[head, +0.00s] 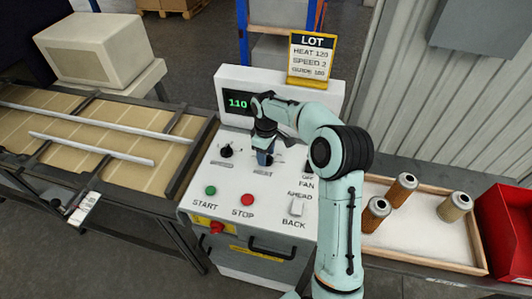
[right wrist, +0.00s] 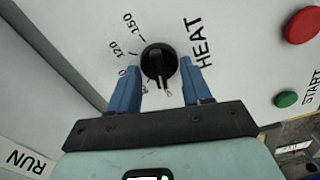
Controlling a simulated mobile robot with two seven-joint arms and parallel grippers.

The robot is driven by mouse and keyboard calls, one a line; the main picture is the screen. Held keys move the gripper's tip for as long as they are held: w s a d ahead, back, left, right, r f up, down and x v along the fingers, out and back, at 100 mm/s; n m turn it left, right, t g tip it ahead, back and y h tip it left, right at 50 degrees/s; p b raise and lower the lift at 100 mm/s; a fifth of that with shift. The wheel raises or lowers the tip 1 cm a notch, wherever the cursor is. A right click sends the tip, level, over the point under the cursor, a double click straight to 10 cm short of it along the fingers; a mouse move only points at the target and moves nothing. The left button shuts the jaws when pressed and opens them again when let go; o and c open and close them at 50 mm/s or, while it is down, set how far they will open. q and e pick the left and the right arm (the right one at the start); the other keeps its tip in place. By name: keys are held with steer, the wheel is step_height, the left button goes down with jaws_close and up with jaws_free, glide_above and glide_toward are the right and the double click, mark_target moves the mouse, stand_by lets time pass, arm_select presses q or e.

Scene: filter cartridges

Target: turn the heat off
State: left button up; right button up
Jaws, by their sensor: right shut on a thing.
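The heat knob (right wrist: 159,60) is black and sits on the white control panel (head: 245,192), with the word HEAT beside it and marks reading 120 and 150 around it. In the right wrist view its pointer faces down toward my gripper, near a small mark too small to read. My right gripper (right wrist: 162,74) is shut on the heat knob, with a blue finger on each side. In the head view my right gripper (head: 264,157) covers most of the knob. The green display (head: 238,103) reads 110. My left gripper is not in view.
A second black knob (head: 226,151) is left of the gripper. Below are a green START button (head: 210,190), a red STOP button (head: 247,199) and an AHEAD/BACK switch (head: 297,206). Cartridges (head: 401,189) stand in a tray (head: 425,257) at right.

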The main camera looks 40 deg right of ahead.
steer(key=shift+n, duration=0.5)
steer(key=o, duration=1)
steer(key=shift+o, duration=0.2)
step_height(320, 180, up, 13)
steer(key=shift+r, duration=0.2)
